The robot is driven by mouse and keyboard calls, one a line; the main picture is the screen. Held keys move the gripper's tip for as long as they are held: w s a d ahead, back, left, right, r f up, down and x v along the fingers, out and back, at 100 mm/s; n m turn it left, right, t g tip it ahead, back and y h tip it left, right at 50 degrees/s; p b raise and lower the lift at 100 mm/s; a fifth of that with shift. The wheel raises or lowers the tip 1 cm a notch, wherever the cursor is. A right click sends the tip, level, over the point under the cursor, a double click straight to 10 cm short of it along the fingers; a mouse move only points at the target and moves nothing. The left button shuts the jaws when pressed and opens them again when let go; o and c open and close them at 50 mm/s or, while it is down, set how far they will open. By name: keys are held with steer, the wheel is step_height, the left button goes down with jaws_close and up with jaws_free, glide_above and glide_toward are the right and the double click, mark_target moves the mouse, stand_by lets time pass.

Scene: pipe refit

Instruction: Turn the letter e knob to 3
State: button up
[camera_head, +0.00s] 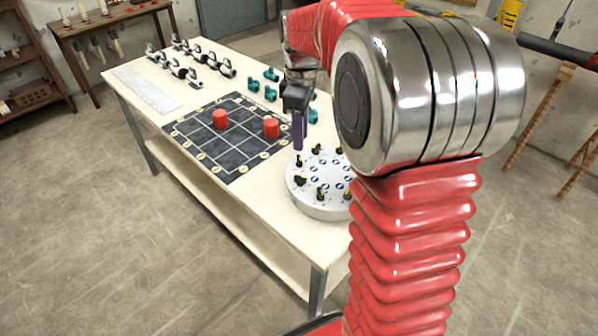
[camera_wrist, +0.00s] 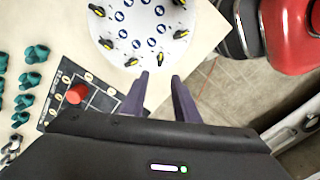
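A round white knob panel (camera_head: 322,206) sits on the table near its right end, with several black-and-yellow knobs around its rim. It also shows at the top of the wrist view (camera_wrist: 125,25). One knob (camera_head: 299,161) is near my gripper in the head view. In the wrist view a knob (camera_wrist: 132,61) lies just ahead and left of the fingers. The letters are too small to read, so I cannot tell which knob is e. My gripper (camera_wrist: 160,85) is open and empty, its two purple fingers apart, above the table beside the panel edge.
A dark grid board (camera_head: 232,135) with two red cylinders (camera_head: 220,119) lies left of the panel. Several teal fittings (camera_head: 270,75) and metal pipe parts (camera_head: 190,73) stand toward the back. The table (camera_head: 275,205) is bare in front of the panel.

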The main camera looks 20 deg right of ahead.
mark_target(300, 176)
steer(key=shift+f, duration=0.1)
step_height(300, 176, down, 14)
steer(key=shift+r, duration=0.2)
stand_by(0.7)
jaws_close()
stand_by(0.4)
